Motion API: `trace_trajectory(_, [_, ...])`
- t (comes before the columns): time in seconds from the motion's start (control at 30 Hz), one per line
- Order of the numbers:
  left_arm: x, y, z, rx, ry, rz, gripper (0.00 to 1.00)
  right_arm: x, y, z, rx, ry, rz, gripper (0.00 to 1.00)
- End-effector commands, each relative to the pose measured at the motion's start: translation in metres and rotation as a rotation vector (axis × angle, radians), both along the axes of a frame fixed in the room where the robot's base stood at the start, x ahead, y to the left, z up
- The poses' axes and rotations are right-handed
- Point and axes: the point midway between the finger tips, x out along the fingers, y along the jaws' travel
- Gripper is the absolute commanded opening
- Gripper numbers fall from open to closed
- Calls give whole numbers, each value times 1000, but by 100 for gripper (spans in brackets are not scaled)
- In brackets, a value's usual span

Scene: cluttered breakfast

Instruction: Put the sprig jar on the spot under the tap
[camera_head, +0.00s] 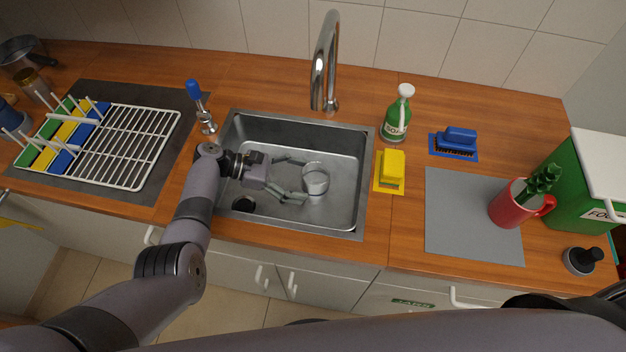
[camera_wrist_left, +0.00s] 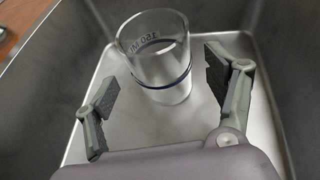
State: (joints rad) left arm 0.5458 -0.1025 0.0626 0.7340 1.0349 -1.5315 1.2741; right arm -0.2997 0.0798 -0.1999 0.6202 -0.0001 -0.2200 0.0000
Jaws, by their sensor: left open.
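A clear glass jar (camera_head: 316,180) stands upright and empty on the floor of the steel sink (camera_head: 367,190). In the left wrist view the jar (camera_wrist_left: 160,62) shows a dark blue line and the print "150 ML". My left gripper (camera_head: 301,181) is inside the sink, open, its fingers (camera_wrist_left: 163,82) spread to either side of the jar's near part with gaps between. The jar is not gripped. The chrome tap (camera_head: 325,60) arches over the back of the sink. No marked spot under it can be made out. My right gripper is out of view.
A white dish rack (camera_head: 150,150) stands left of the sink. A red mug (camera_head: 508,207) holding a green sprig (camera_head: 541,181) stands on a grey mat (camera_head: 455,215).

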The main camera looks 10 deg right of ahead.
Motion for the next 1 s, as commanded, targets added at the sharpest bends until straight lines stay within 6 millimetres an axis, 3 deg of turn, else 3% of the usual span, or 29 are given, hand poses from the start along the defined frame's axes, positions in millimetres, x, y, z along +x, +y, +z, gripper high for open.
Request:
trace_trajectory(0.2, [5, 42, 18, 1, -2, 1, 78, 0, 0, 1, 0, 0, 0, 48])
trace_trajectory(0.4, [7, 61, 26, 0, -1, -1, 78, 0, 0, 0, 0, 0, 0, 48])
trace_trajectory(0.73, [8, 65, 28, -1, 1, -1, 78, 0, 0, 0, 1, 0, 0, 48])
trace_trajectory(1.0, [8, 65, 28, -1, 1, -1, 96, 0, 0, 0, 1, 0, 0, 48])
